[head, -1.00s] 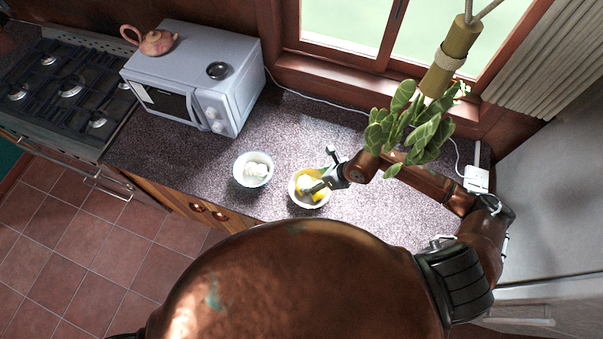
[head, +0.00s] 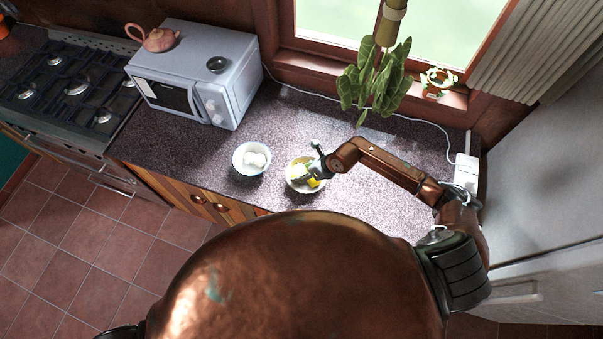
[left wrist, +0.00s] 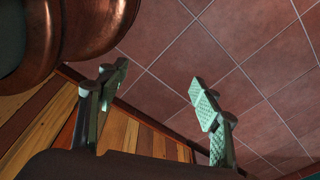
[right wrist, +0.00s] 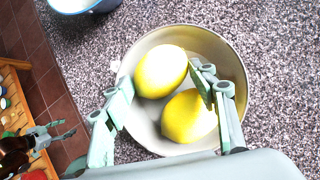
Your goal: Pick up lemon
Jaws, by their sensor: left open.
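Two yellow lemons lie in a pale bowl (right wrist: 238,75) in the right wrist view: an upper lemon (right wrist: 160,70) and a lower lemon (right wrist: 186,118). The bowl also shows in the head view (head: 292,182), partly hidden by my right gripper (head: 314,172). In the right wrist view my right gripper (right wrist: 163,84) is open over the bowl. Its left finger is at the left rim; its right finger overlaps the lower lemon's right side, and I cannot tell whether they touch. My left gripper (left wrist: 160,92) is open and empty above the tiled floor.
A second bowl (head: 240,168) with white round things stands left of the lemon bowl. A microwave (head: 215,75) with a small dark bowl and a teapot (head: 158,38) on top is behind left. Hanging leaves (head: 375,80) are near the window. The counter right of the bowls is mostly clear.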

